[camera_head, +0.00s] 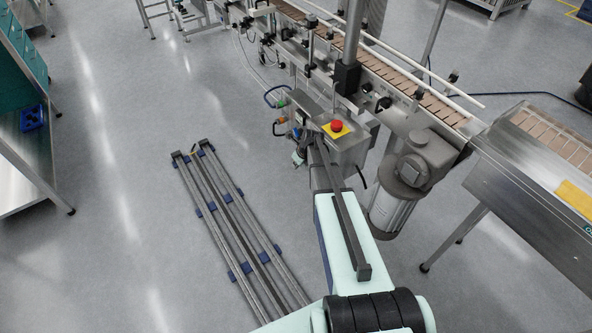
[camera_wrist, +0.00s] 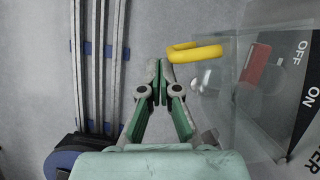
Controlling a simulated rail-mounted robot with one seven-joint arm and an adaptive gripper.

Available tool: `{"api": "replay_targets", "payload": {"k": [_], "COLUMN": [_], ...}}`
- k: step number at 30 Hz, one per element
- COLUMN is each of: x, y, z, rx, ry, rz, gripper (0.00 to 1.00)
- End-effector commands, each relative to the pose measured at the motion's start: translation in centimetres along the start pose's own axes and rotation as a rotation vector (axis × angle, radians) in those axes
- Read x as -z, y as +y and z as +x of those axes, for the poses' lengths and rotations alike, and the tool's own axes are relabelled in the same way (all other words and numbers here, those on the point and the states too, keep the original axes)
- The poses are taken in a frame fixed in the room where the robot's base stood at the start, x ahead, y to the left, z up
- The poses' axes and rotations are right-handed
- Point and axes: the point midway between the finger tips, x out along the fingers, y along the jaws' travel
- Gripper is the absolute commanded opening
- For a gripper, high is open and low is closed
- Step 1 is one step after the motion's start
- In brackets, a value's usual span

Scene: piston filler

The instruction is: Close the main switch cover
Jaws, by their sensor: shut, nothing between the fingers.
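In the wrist view my gripper (camera_wrist: 160,88) is shut, with nothing between its fingertips. The main switch cover (camera_wrist: 225,125) looks like a clear panel to the right of the fingers; its exact angle is hard to tell. A yellow hooked piece (camera_wrist: 195,53) lies just above and right of the fingertips; I cannot tell whether they touch. Behind the clear material is a red switch part (camera_wrist: 255,62) and a black plate (camera_wrist: 308,90) lettered OFF and ON. In the head view my arm hides most of the gripper beside the control box (camera_head: 350,148), and the cover cannot be made out.
A red button (camera_head: 337,126) on a yellow plate tops the control box. The conveyor (camera_head: 430,95) and a motor (camera_head: 398,195) stand to the right. Floor rails (camera_head: 235,225) lie to the left. A metal rack (camera_head: 30,150) is at the far left, with open floor between.

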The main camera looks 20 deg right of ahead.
Motion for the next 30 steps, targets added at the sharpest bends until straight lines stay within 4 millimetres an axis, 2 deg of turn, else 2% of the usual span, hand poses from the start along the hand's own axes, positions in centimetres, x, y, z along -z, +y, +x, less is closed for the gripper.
{"api": "replay_targets", "payload": {"k": [3, 12, 30], "x": [-1.3, -2.9, -3.4], "y": [-0.9, -2.5, -3.3], "z": [0.5, 1.1, 1.3], "rx": [0.0, 0.0, 0.0], "ry": [0.0, 0.0, 0.0], "rz": [-0.001, -0.001, -0.001], "gripper": [0.0, 0.0, 0.0]}}
